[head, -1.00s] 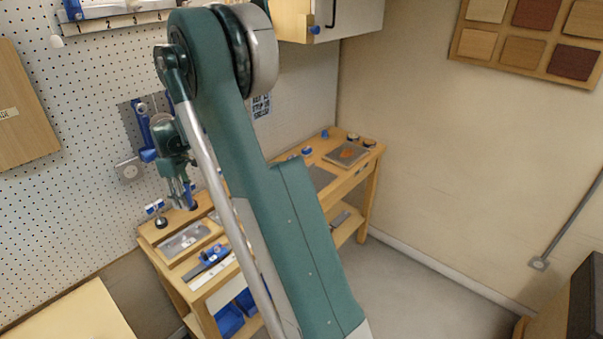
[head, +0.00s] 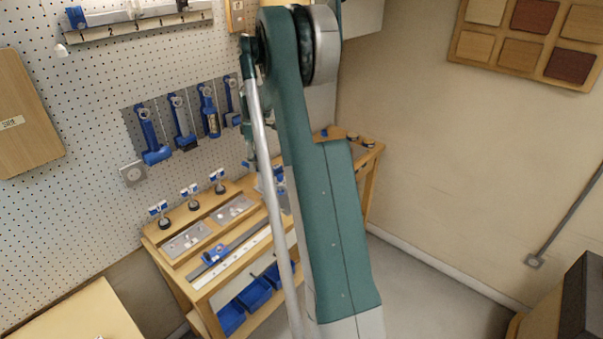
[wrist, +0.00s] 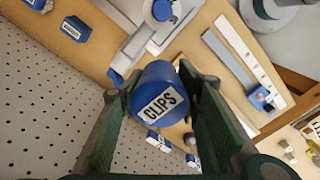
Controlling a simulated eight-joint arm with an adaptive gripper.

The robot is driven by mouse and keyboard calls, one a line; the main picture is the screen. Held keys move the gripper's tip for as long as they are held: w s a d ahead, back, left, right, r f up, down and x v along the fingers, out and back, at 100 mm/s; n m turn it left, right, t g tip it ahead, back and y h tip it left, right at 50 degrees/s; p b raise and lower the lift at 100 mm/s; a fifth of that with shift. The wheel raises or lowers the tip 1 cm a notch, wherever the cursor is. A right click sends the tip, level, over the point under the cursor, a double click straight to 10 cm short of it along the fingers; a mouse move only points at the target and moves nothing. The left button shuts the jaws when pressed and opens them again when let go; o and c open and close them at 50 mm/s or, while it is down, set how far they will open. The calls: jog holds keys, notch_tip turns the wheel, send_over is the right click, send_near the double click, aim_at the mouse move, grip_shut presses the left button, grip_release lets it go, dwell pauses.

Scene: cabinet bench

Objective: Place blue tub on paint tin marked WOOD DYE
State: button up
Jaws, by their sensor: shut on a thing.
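A blue tub (wrist: 162,95) marked CLIPS sits between the two green fingers of my gripper (wrist: 156,82) in the wrist view. My gripper is shut on it. The tub is above the bench, with its label facing the camera. In the head view my own arm hides most of the gripper and the tub. Small round tins (head: 352,135) stand at the far right end of the bench in the head view. Their labels are too small to read, so I cannot tell which is WOOD DYE.
The wooden bench (head: 208,232) carries metal plates, a rail and several small stands (head: 165,222). Blue bins (head: 256,292) sit on its lower shelf. Blue tools (head: 150,135) hang on the pegboard behind. Other small blue labelled blocks (wrist: 74,27) show in the wrist view.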

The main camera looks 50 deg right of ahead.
jog(key=s+d+r+p, duration=0.1)
jog(key=s+d, duration=0.4)
jog(key=d, duration=0.3)
jog(key=s+d+r+p, duration=0.1)
jog(key=s+d, duration=0.4)
jog(key=d, duration=0.4)
jog(key=shift+r+n, duration=0.4)
jog(key=shift+w+f+p, duration=0.1)
jog(key=shift+f+p, duration=0.2)
jog(key=shift+f, duration=2.85)
jog(key=shift+f, duration=1.9)
jog(key=shift+f, duration=0.2)
jog(key=o, duration=1)
